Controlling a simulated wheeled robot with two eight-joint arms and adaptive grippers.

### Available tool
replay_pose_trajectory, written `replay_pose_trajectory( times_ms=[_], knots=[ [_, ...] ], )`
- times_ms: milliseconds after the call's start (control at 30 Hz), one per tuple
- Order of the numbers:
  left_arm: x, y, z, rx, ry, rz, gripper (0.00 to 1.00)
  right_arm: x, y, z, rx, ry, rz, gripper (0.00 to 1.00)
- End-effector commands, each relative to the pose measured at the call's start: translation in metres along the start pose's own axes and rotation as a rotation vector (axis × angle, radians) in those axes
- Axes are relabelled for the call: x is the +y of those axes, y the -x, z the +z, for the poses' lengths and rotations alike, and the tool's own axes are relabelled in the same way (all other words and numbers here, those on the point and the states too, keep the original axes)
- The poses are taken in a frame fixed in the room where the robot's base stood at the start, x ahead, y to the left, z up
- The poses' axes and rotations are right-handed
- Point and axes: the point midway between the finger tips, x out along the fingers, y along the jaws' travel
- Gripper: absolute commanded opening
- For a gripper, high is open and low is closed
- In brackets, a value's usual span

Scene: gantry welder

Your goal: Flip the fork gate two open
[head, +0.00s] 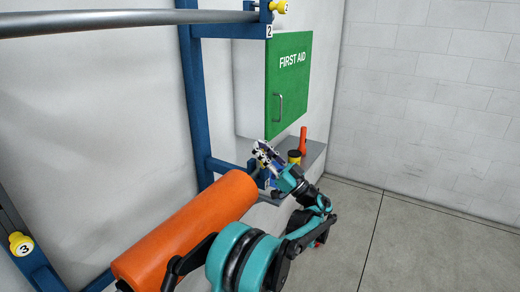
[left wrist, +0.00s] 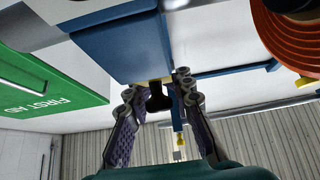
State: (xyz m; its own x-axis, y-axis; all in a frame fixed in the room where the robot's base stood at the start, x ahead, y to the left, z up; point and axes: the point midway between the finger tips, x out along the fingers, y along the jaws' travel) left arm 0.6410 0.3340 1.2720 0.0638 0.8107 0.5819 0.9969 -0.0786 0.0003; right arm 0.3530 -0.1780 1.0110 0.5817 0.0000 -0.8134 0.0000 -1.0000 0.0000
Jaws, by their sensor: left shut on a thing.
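My left gripper (head: 265,158) is at the blue lower fork end of the rack, just beyond the far end of the orange roll (head: 185,230). In the left wrist view its two fingers (left wrist: 158,95) stand on either side of a small black knob-like piece (left wrist: 158,100) below a blue block (left wrist: 120,48), and are shut on it. The fingers cover much of the gate in the head view, so its exact position cannot be told. A plate marked 2 (head: 269,31) is on the upper blue fork. My right gripper is out of view.
A green first aid cabinet (head: 289,85) hangs on the wall behind. An orange bottle-like thing (head: 303,141) and a yellow-black thing (head: 294,157) stand on a grey ledge (head: 314,158). A grey bar (head: 120,22) crosses the top. Floor (head: 420,240) at right is clear.

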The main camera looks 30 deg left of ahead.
Motion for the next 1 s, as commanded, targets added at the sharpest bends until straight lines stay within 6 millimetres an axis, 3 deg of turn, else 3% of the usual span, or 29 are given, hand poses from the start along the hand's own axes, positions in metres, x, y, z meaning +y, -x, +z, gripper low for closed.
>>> replay_pose_trajectory(
  times_ms=[67, 100, 133, 433, 567, 1000],
  knots=[
    [0.000, 0.000, 0.000, -0.001, 0.000, 0.000, 0.00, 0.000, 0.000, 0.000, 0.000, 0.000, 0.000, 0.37],
    [0.000, 0.000, 0.000, -0.001, 0.000, 0.000, 0.27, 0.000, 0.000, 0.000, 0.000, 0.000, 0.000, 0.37],
    [0.000, 0.000, 0.000, -0.001, 0.000, 0.000, 0.33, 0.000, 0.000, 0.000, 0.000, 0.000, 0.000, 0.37],
    [0.000, 0.001, 0.000, -0.001, 0.000, 0.000, 0.33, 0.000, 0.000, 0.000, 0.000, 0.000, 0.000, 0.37],
    [0.001, 0.011, 0.000, -0.001, 0.000, 0.001, 0.33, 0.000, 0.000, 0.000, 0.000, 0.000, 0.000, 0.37],
    [0.001, 0.100, 0.000, -0.001, 0.001, 0.002, 0.33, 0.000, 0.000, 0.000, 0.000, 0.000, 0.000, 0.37]
  ],
)
